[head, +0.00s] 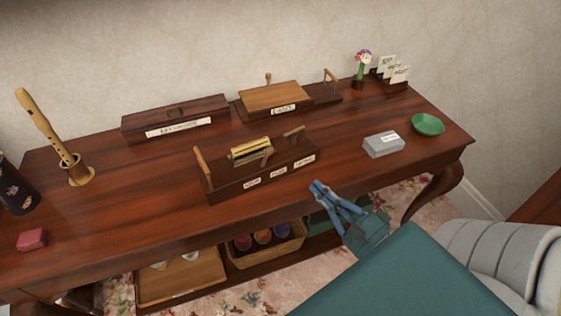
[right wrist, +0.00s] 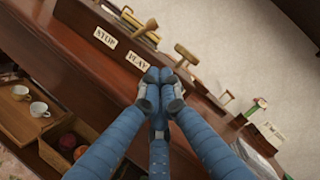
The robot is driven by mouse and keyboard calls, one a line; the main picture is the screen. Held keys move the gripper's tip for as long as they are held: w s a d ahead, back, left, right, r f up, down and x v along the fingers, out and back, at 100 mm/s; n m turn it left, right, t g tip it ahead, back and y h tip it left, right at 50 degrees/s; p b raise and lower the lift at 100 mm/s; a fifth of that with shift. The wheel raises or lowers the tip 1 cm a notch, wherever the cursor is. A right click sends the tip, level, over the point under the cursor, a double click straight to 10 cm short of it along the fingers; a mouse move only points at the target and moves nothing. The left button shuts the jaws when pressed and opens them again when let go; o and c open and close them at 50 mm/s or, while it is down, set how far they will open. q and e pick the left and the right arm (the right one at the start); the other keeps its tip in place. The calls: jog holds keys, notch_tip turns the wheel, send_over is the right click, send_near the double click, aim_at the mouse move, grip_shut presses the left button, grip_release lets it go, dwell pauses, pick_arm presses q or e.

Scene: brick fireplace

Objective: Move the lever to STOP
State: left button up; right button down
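A dark wooden music box (head: 225,187) with a brass cylinder (head: 250,150) stands at the table's front middle. Its front carries three labels; STOP (right wrist: 105,38) and PLAY (right wrist: 137,60) are readable in the right wrist view, left to right. A wooden handle (head: 203,165) rises at its left end and a T-shaped handle (head: 294,132) at its right end. A small lever-like piece (head: 267,157) shows by the cylinder; its exact setting is unclear. My right gripper (head: 318,186) is shut and empty, in front of the box's right end, apart from it. My left gripper is out of view.
Behind are a long closed box (head: 175,118) and another wooden device (head: 275,97). A grey box (head: 383,145) and green dish (head: 428,124) lie right. A recorder on a stand (head: 75,170) is left.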

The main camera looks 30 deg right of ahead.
aim_at(266, 156)
jog(key=w, duration=0.5)
jog(key=w+r+p, duration=0.1)
jog(key=w, duration=0.2)
jog(key=shift+w+a, duration=0.3)
jog(key=shift+w+a+r+p, duration=0.2)
jog(key=shift+w+a+r, duration=0.05)
jog(key=shift+w+a, duration=0.35)
jog(key=shift+w+a+r+p, duration=0.25)
jog(key=shift+w+a, duration=0.2)
jog(key=shift+w, duration=0.2)
jog(key=shift+w+a, duration=0.3)
jog(key=shift+a, duration=0.1)
jog(key=shift+r, duration=0.1)
jog(key=shift+r+n+p, duration=0.15)
jog(key=shift+n+p, duration=0.25)
jog(key=shift+p, duration=0.15)
